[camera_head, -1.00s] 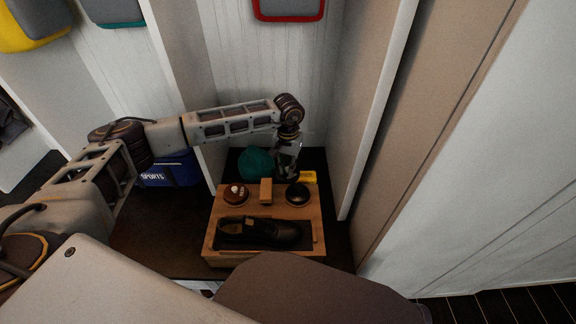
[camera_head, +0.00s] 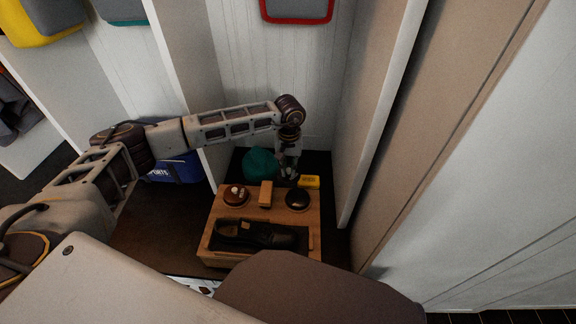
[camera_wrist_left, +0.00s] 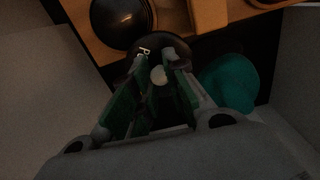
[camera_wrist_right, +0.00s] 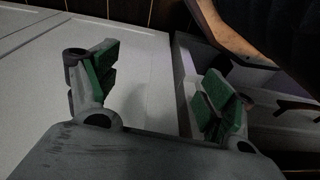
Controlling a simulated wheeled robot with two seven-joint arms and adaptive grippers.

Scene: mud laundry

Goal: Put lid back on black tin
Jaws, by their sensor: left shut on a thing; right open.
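The black tin (camera_head: 298,200) stands on the right part of a wooden box top. It also shows at the top of the left wrist view (camera_wrist_left: 120,18). My left gripper (camera_head: 288,174) points down just behind the black tin. In the left wrist view its fingers (camera_wrist_left: 160,70) are closed on a small pale knob on a dark round lid (camera_wrist_left: 178,46) with a light letter on it. The lid looks beside the tin, partly hidden by the fingers; I cannot tell its exact height. My right gripper (camera_wrist_right: 155,85) is open and empty, away from the box.
The wooden box (camera_head: 212,236) also holds a brown tin (camera_head: 236,196), a wooden brush (camera_head: 266,194) and a black shoe (camera_head: 255,234). Behind it are a teal item (camera_head: 259,163) and a yellow item (camera_head: 309,181). A white partition (camera_head: 378,130) rises close on the right.

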